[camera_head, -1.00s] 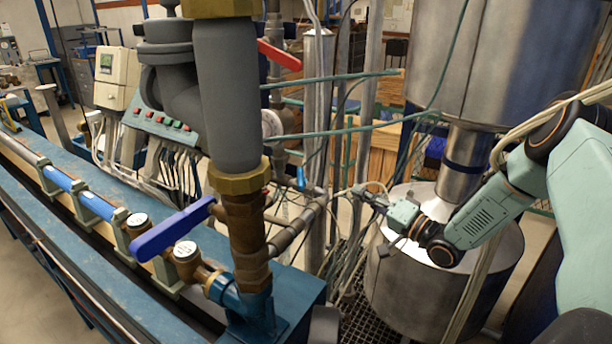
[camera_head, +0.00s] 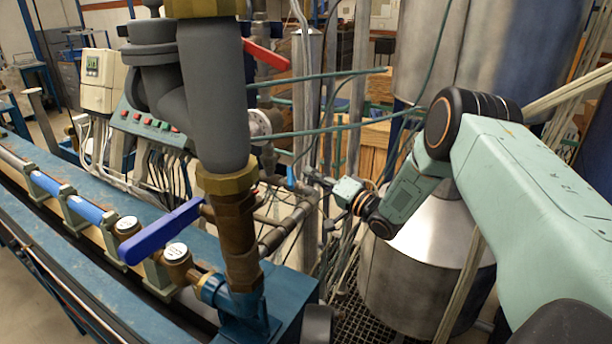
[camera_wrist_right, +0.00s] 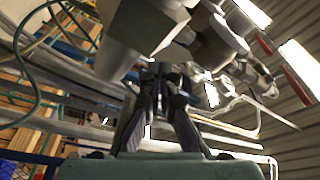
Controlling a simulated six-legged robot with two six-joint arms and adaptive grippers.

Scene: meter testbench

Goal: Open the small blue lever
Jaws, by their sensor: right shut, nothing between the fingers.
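The small blue lever (camera_head: 291,177) is a light blue tab on the thin pipework just right of the thick brass and grey pipe. My right gripper (camera_head: 310,174) reaches in from the right, with its fingertips close to the right of the lever. I cannot tell whether they touch it. In the right wrist view, the fingers (camera_wrist_right: 160,72) are together with nothing between them, below grey pipework; I cannot make out the lever there. My left gripper is not in view.
A larger dark blue lever (camera_head: 160,232) sits on the brass pipe at the front left. A red lever (camera_head: 266,54) is higher up. Thin green pipes (camera_head: 335,131) cross above my right gripper. A steel tank (camera_head: 415,285) stands below my right arm.

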